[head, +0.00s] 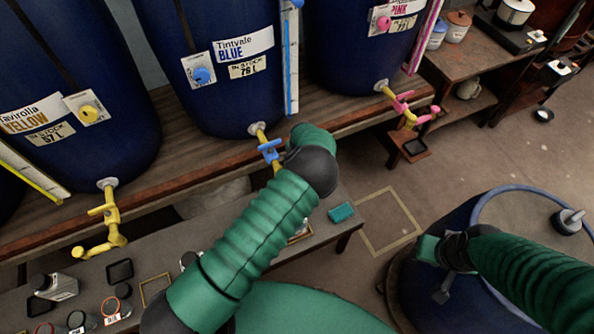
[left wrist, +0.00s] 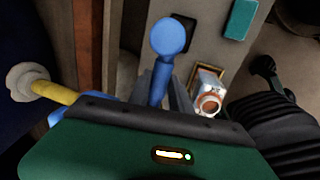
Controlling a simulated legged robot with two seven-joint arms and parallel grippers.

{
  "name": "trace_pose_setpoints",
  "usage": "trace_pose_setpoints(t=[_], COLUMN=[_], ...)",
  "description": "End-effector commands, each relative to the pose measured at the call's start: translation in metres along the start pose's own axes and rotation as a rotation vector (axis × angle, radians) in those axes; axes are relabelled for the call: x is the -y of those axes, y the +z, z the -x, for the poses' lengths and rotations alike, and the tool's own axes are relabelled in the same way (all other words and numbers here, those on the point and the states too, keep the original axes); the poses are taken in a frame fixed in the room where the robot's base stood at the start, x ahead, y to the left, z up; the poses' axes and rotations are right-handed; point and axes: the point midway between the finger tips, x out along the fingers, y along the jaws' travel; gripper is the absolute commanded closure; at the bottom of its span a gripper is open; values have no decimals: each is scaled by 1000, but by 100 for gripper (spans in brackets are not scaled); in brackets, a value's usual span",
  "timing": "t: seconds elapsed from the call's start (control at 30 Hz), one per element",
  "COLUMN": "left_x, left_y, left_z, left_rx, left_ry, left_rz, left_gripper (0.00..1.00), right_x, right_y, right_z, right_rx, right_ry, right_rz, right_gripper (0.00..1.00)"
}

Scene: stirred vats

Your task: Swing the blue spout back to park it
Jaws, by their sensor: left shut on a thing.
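The Tintvale Blue vat (head: 225,95) stands on the wooden shelf, with a tap at its lower front. The tap has a yellow pipe and a blue handle (head: 268,150). My left arm hides most of what lies below it. In the left wrist view the blue spout (left wrist: 170,38) points up the picture, its round end free. My left gripper (left wrist: 160,90) is shut on the spout's stem, its fingers partly hidden by the green hand. My right gripper (head: 440,290) hangs beside the blue-rimmed tub at the right; its jaw gap is not clear.
Yellow (head: 110,235) and pink (head: 405,108) spouts stick out to either side. The lower bench (head: 225,235) holds a teal block (head: 341,212), frames and jars. A blue-rimmed tub (head: 500,195) stands at the right. A yellow-outlined square (head: 390,220) on the floor is empty.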

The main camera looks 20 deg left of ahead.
Motion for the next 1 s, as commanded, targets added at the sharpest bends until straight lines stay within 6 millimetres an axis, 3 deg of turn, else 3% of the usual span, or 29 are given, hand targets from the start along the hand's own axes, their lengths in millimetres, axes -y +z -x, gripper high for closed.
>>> trace_pose_setpoints(t=[0.4,0.43,0.57,0.87,1.0], left_x=[2,2,1,1,-1], left_y=[4,4,3,2,2], left_z=[1,1,1,3,24], left_rx=[7,6,5,4,4], left_ry=[-3,-3,-2,-2,-1], left_rz=[10,10,9,8,7], left_gripper=[100,72,55,55,55], right_x=[0,0,0,0,0], right_y=[0,0,0,0,-4], right_z=[0,0,0,1,19], right_rx=[0,0,0,0,0], right_ry=[0,0,0,0,0], right_rz=[0,0,0,0,0], right_gripper=[65,65,65,65,65])
